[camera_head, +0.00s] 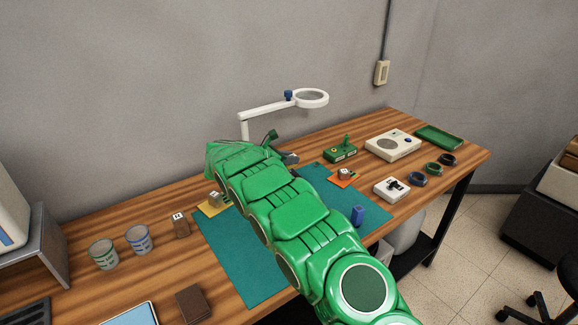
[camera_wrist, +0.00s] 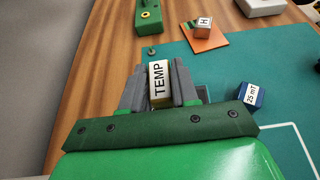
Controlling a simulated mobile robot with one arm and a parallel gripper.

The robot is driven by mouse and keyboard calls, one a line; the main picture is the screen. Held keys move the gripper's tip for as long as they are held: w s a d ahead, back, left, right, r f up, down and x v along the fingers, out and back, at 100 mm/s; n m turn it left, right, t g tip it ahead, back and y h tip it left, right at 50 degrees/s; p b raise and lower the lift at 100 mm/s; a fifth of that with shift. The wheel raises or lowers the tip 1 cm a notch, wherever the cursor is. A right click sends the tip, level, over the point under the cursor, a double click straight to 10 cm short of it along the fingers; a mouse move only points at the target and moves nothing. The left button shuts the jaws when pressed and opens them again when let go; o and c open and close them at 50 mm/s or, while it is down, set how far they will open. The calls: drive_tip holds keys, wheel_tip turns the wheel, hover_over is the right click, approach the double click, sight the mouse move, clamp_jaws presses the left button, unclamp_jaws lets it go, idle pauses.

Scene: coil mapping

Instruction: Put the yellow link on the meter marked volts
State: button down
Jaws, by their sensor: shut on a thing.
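My gripper (camera_wrist: 158,82) is shut on a small block (camera_wrist: 159,76) with a white face marked TEMP and yellowish-tan sides, in the wrist view. The block sits between the two grey fingers, over the wooden table by the teal mat's edge. In the head view my green arm hides most of the gripper and the block. I cannot tell any other yellow link, and I can read no volts marking. A white boxed device (camera_head: 392,188) with a dark part on top stands at the right, its marking unreadable.
A block marked H sits on an orange pad (camera_wrist: 205,41). A blue block marked 25 mT (camera_wrist: 251,96) stands on the teal mat (camera_wrist: 290,65). A green device (camera_head: 341,152), white box (camera_head: 393,144), green tray (camera_head: 438,137) and magnifier lamp (camera_head: 311,97) stand behind.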

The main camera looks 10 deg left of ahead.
drive_tip(key=shift+w+a+f, duration=0.1)
drive_tip(key=shift+w+f, duration=0.05)
drive_tip(key=shift+f, duration=1.5)
drive_tip(key=shift+f, duration=0.15)
drive_tip(key=c, duration=0.8)
unclamp_jaws()
drive_tip(key=shift+c, duration=0.2)
drive_tip(key=shift+a+r, duration=0.1)
drive_tip(key=shift+r, duration=0.1)
drive_tip(key=v, duration=1.1)
drive_tip(key=shift+s+a+r, duration=0.2)
drive_tip(key=shift+s, duration=0.15)
